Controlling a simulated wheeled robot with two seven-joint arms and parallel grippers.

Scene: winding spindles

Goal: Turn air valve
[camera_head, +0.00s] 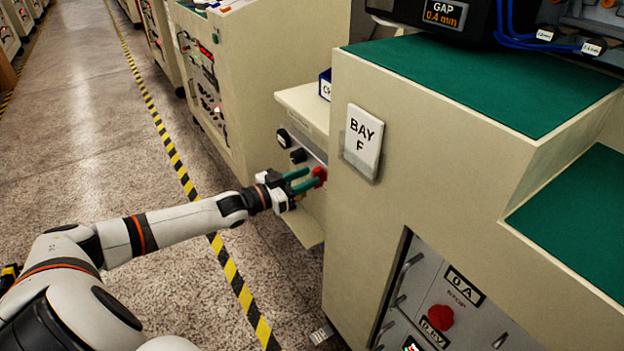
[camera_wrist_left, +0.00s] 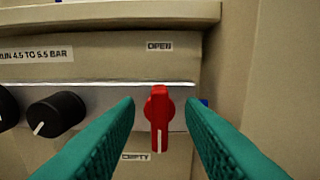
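The air valve is a red knob (camera_wrist_left: 159,118) on a silver strip, with its handle pointing straight down. An "OPEN" label sits above it and a partly hidden label, seemingly "EMPTY", sits below. In the head view the red knob (camera_head: 319,174) is on the side of the cream machine. My left gripper (camera_head: 301,180) has green fingers, spread apart. In the left wrist view the open fingers (camera_wrist_left: 161,120) lie on either side of the knob, with visible gaps. My right gripper is not in view.
Black knobs (camera_wrist_left: 56,113) sit left of the valve on the same strip. A cream ledge (camera_wrist_left: 110,17) overhangs the panel. The "BAY F" sign (camera_head: 363,138) and machine corner stand right of my left gripper. The speckled aisle floor (camera_head: 100,130) is clear.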

